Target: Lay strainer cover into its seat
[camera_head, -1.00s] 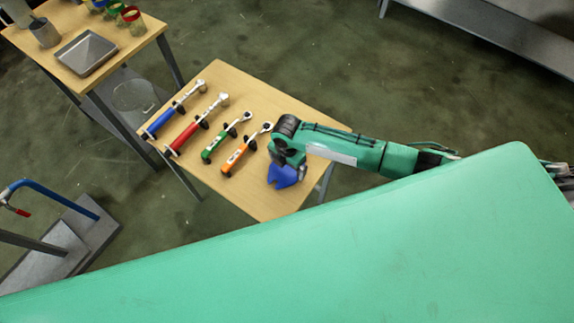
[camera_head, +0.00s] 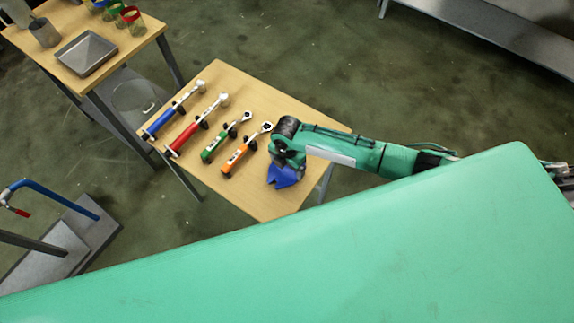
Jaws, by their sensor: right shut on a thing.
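My right arm reaches in from the right over the wooden tool table (camera_head: 262,200). My right gripper (camera_head: 284,176), dark blue, points down at the table's right part. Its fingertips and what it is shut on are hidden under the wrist. I cannot make out the strainer cover or its seat in this view. My left gripper is not in view.
Torque wrenches with blue (camera_head: 160,122), red (camera_head: 184,138), green (camera_head: 215,147) and orange (camera_head: 236,158) handles lie left of my right gripper. A second table holds a grey tray (camera_head: 86,53) and several cups. A large green surface (camera_head: 330,255) fills the foreground.

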